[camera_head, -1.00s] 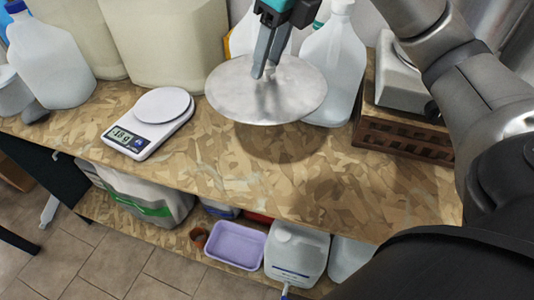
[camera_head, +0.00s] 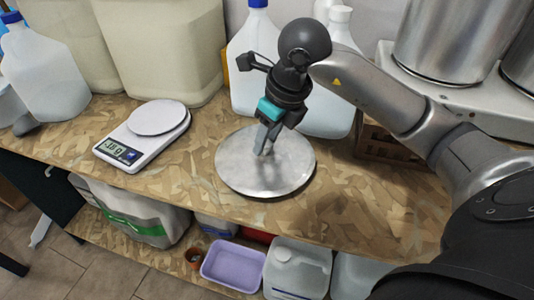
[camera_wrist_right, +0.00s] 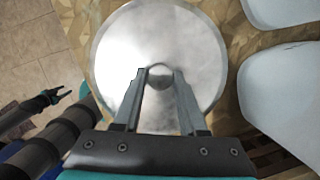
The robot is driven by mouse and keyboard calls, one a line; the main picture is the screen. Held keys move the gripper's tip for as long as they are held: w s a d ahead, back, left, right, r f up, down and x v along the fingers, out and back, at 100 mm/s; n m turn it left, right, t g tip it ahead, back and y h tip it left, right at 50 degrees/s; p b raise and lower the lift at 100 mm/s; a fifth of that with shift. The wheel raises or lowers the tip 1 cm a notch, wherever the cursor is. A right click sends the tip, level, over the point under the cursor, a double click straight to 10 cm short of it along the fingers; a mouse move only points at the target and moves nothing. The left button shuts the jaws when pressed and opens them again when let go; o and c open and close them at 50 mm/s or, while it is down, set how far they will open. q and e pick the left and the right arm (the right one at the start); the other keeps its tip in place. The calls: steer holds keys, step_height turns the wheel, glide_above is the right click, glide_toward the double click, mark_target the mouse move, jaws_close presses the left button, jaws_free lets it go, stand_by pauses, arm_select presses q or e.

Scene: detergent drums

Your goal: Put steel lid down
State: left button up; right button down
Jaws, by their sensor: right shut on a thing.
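The steel lid (camera_head: 287,178) is a round, shiny flat disc, held level at the chipboard worktop, right of the scale. It is on the board or very close above it; I cannot tell which. My right gripper (camera_head: 265,147) points down from above and is shut on the lid's centre knob. In the right wrist view the two fingers close around the round knob (camera_wrist_right: 160,72) in the middle of the lid (camera_wrist_right: 190,40). My left gripper (camera_wrist_right: 62,94) shows small at the left of the wrist view, away from the lid; its jaw state is unclear.
A digital scale (camera_head: 145,135) stands left of the lid. White jugs (camera_head: 247,70) stand behind it, with a brown crate (camera_head: 384,145) to the right and large steel drums (camera_head: 450,35) beyond. The worktop's front edge is near. A purple tub (camera_head: 233,265) sits on the lower shelf.

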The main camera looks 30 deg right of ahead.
mark_target(270, 146)
steer(key=shift+f+b, duration=0.3)
steer(key=shift+f, duration=1.6)
steer(key=shift+f, duration=0.15)
steer(key=shift+c, duration=2.3)
jaws_free()
steer(key=shift+r, duration=0.4)
steer(key=p+v, duration=0.2)
steer(key=v, duration=0.9)
steer(key=shift+s+r, duration=0.25)
steer(key=shift+d, duration=0.1)
